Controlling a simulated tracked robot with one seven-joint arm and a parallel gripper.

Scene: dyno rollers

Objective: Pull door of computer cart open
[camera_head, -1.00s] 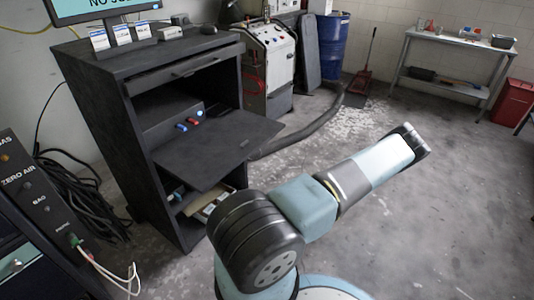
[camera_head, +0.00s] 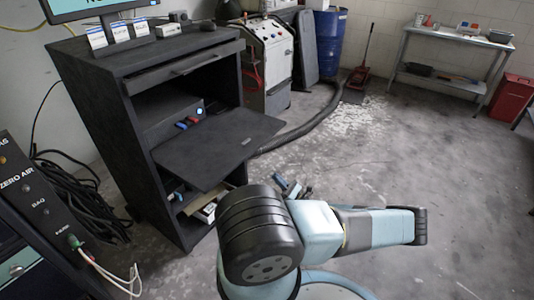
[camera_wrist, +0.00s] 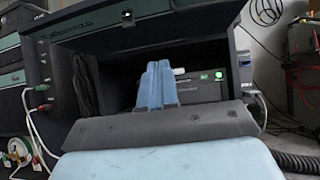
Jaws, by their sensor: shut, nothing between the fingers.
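The computer cart (camera_head: 125,130) is a tall black cabinet at the left of the head view. Its front door (camera_head: 215,150) is folded down and lies out flat like a shelf, with a small handle mark near its outer edge. The compartment behind it is open and holds a dark box with red and blue items. My gripper (camera_head: 291,186) shows small, low and to the right of the door, apart from it and partly hidden by my arm. In the wrist view my blue gripper fingers (camera_wrist: 157,84) are together and empty, in front of a dark open compartment (camera_wrist: 120,80).
A black equipment rack (camera_head: 35,200) with cables stands at the left. A white machine (camera_head: 268,65), a blue barrel (camera_head: 328,42) and a floor hose (camera_head: 310,125) are behind. A workbench (camera_head: 455,45) and red bin (camera_head: 510,97) stand far right. Floor at right is open.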

